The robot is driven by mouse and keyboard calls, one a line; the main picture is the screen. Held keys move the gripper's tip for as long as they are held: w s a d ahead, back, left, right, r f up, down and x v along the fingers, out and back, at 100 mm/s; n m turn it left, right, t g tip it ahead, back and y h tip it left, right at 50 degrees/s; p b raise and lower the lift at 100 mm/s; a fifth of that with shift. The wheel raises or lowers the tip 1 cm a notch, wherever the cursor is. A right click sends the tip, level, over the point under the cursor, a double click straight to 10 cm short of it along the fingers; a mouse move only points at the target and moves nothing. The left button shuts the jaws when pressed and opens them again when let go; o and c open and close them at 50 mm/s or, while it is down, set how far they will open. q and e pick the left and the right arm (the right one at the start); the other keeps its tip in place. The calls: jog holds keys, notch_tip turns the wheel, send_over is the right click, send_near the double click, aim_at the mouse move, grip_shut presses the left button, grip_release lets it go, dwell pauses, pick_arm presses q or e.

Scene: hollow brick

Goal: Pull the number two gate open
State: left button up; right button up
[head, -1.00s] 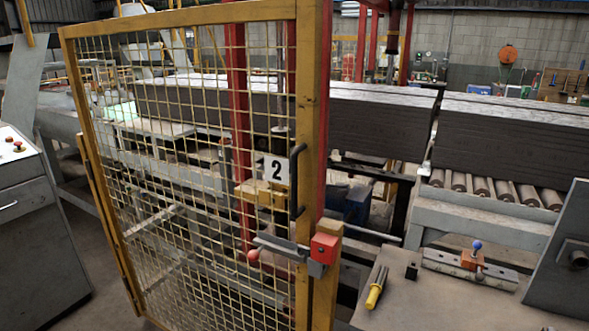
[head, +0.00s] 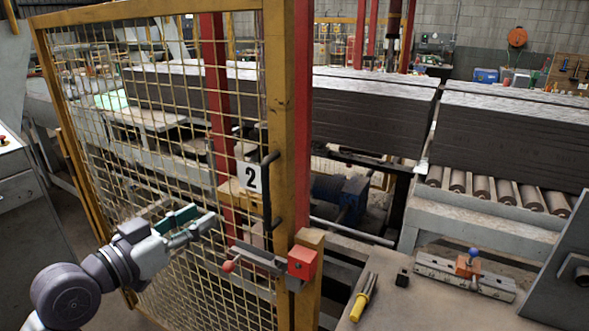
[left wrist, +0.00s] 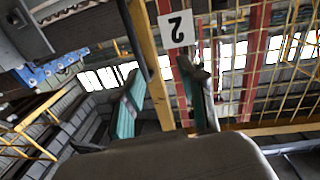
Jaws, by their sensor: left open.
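The number two gate (head: 280,120) is a yellow frame with wire mesh, its right upright standing beside a short post. A white plate marked 2 (head: 250,177) hangs on the mesh; it also shows upside down in the left wrist view (left wrist: 175,28). A black pull handle (head: 267,190) is on the upright. Below it a metal latch bar with a red knob (head: 229,266) runs toward a red block (head: 302,262). My left gripper (head: 206,217) is open and empty, left of and below the handle; its fingers also show in the left wrist view (left wrist: 166,88). My right gripper is out of view.
A bench (head: 400,312) at lower right holds a yellow-handled tool (head: 360,303) and a small fixture (head: 466,270). Stacked dark slabs (head: 370,115) and a roller conveyor (head: 490,190) lie behind. A grey control cabinet (head: 20,220) stands at left.

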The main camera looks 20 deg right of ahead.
aim_at(262, 180)
pick_arm(q)
notch_tip(262, 180, up, 4)
jog(key=s+d+m+g+h, duration=0.1)
jog(key=s+d+m, duration=0.1)
jog(key=s+d, duration=0.1)
jog(key=p+x, duration=0.1)
jog(key=x, duration=0.3)
jog(key=p+x, duration=0.2)
jog(key=x, duration=0.2)
jog(key=p+x, duration=0.2)
jog(key=x, duration=0.1)
jog(key=shift+w+d+f, duration=0.15)
jog(key=shift+w+d, duration=0.1)
jog(key=shift+w, duration=0.2)
jog(key=shift+w+d+f, duration=0.1)
jog(key=shift+w+d, duration=0.1)
jog(key=shift+d, duration=0.3)
grip_shut()
